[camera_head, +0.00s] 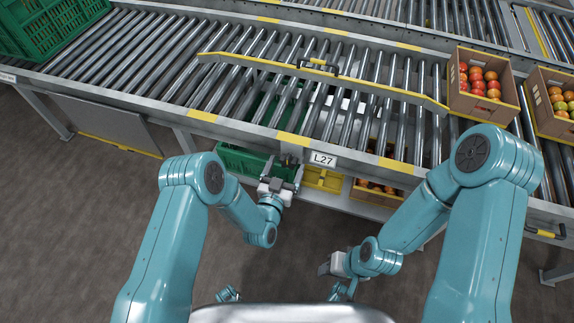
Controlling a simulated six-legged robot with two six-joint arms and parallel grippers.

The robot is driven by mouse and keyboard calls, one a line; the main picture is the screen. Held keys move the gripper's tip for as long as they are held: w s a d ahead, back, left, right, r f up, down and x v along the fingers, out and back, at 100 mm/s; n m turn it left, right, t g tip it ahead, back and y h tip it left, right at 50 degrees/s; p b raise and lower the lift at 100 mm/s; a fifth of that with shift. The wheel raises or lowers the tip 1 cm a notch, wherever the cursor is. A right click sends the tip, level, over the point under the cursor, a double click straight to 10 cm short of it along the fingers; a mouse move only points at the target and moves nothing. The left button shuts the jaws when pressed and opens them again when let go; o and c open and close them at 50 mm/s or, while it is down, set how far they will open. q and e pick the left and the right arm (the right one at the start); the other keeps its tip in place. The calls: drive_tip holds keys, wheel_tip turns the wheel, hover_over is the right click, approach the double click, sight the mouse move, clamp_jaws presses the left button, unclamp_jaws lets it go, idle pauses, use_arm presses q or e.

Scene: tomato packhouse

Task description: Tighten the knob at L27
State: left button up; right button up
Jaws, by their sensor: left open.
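The L27 label (323,159) is a white plate on the front side rail of the roller conveyor. A small dark part (290,159), which looks like the knob, sits on the rail just left of the label. My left gripper (283,172) is open and right in front of this dark part, with its fingers partly covering it. I cannot tell whether the fingers touch it. My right gripper (326,267) hangs low over the floor, away from the conveyor, and its jaws are too small to judge.
A yellow guide bar (370,86) crosses the rollers, with a dark bracket (318,66) on it. Tomato boxes (484,104) stand on the right and a green crate (62,52) at the upper left. Below the rail are a green crate (238,160) and a yellow bin (324,181).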

use_arm(q)
drive_tip(key=shift+x, duration=0.9)
drive_tip(key=c, duration=1.1)
drive_tip(key=shift+o, duration=0.2)
